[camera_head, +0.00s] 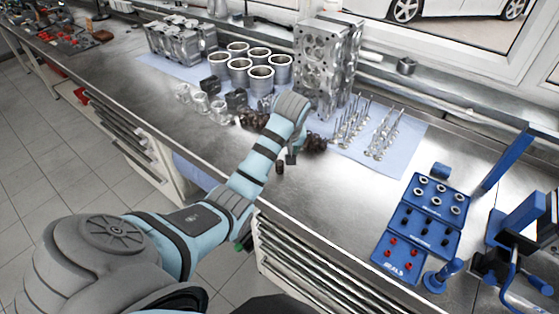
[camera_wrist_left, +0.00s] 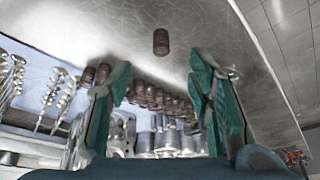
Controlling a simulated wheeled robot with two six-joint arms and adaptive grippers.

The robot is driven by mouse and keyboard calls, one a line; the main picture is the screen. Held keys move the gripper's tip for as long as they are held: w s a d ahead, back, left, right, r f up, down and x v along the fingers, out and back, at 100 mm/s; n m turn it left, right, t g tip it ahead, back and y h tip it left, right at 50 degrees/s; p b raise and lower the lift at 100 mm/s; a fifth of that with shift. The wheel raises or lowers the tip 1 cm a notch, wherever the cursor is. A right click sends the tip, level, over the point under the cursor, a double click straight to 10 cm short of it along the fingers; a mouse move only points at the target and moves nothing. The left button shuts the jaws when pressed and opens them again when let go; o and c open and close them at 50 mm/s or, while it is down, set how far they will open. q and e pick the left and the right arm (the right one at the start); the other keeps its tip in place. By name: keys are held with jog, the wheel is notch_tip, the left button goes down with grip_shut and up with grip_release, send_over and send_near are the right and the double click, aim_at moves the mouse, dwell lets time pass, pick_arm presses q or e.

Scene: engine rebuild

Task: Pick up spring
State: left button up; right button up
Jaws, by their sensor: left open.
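A lone dark-brown spring (camera_head: 279,167) stands on bare metal bench in the head view, just left of my left gripper (camera_head: 291,157). In the left wrist view this spring (camera_wrist_left: 160,42) shows beyond the fingertips of my left gripper (camera_wrist_left: 160,78), roughly centred between them and apart from both. The teal fingers are spread with nothing held. More brown springs stand in a row (camera_wrist_left: 150,97) on the blue mat; in the head view they show as clusters left (camera_head: 251,120) and right (camera_head: 316,142) of my wrist. My arm hides part of the row. My right gripper is not in view.
Several valves (camera_head: 382,135) stand on the blue mat (camera_head: 400,158), with a cylinder head (camera_head: 322,65) and cylinder liners (camera_head: 261,80) behind. A blue tool case (camera_head: 413,243) lies at the right. Bare bench (camera_head: 335,195) is clear in front.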

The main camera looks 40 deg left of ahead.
aim_at(280, 163)
pick_arm(q)
jog(key=b+x, duration=0.1)
jog(key=x, duration=0.3)
jog(key=b+x, duration=0.1)
jog(key=x, duration=0.4)
jog(key=w+a+x, duration=0.1)
jog(key=x, duration=0.3)
jog(key=shift+w+a+b, duration=0.15)
jog(key=shift+a+b, duration=0.1)
jog(key=shift+b, duration=0.15)
jog(key=shift+r, duration=0.1)
grip_shut()
